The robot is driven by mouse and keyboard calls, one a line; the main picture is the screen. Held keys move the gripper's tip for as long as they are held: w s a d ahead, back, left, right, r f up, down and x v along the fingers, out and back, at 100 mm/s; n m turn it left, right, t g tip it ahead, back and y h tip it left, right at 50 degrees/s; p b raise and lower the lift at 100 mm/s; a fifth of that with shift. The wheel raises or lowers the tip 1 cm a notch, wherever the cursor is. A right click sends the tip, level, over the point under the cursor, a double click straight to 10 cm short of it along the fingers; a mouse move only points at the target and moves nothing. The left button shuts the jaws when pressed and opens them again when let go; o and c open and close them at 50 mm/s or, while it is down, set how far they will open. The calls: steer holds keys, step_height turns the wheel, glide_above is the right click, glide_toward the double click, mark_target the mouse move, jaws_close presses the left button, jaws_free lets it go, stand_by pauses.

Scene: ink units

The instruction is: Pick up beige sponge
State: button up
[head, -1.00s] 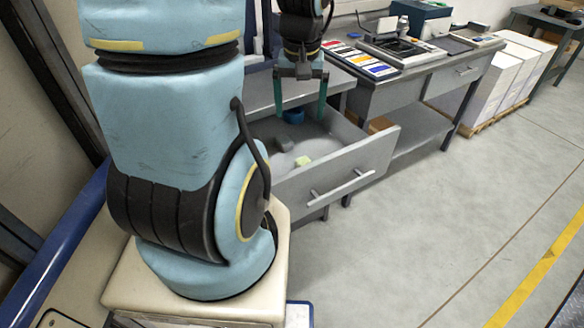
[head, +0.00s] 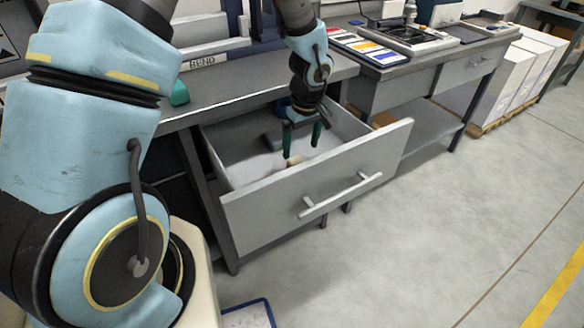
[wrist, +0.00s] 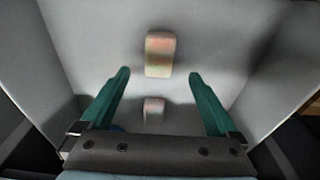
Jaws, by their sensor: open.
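A beige, yellowish sponge block (wrist: 160,53) lies on the floor of the open drawer (head: 315,185). In the wrist view it is just beyond my fingertips, centred between them. It shows small and partly covered by a finger in the head view (head: 294,160). A smaller pinkish block (wrist: 154,110) appears between my fingers, nearer the palm; I cannot tell what it is. My gripper (head: 302,151) points down into the drawer. Its two green fingers (wrist: 159,73) are apart with nothing held. Whether the fingertips touch the drawer floor is unclear.
The drawer walls surround my gripper on the sides. A blue round object (head: 283,105) is at the drawer's back. A teal object (head: 179,94) sits on the grey desk (head: 235,88). Another bench (head: 385,62) with colored cards stands to the right.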

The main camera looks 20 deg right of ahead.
steer(key=shift+w+f+p, duration=0.2)
steer(key=shift+f+p, duration=0.2)
steer(key=shift+f, duration=1.55)
steer(key=shift+w+f+p, duration=0.2)
steer(key=shift+f+p, duration=0.2)
steer(key=shift+f, duration=1.55)
steer(key=c, duration=1.4)
steer(key=shift+r, duration=0.1)
step_height(320, 180, up, 10)
steer(key=shift+f+b, duration=0.1)
steer(key=shift+b, duration=0.55)
steer(key=o, duration=0.8)
steer(key=c, duration=0.7)
steer(key=shift+a, duration=0.1)
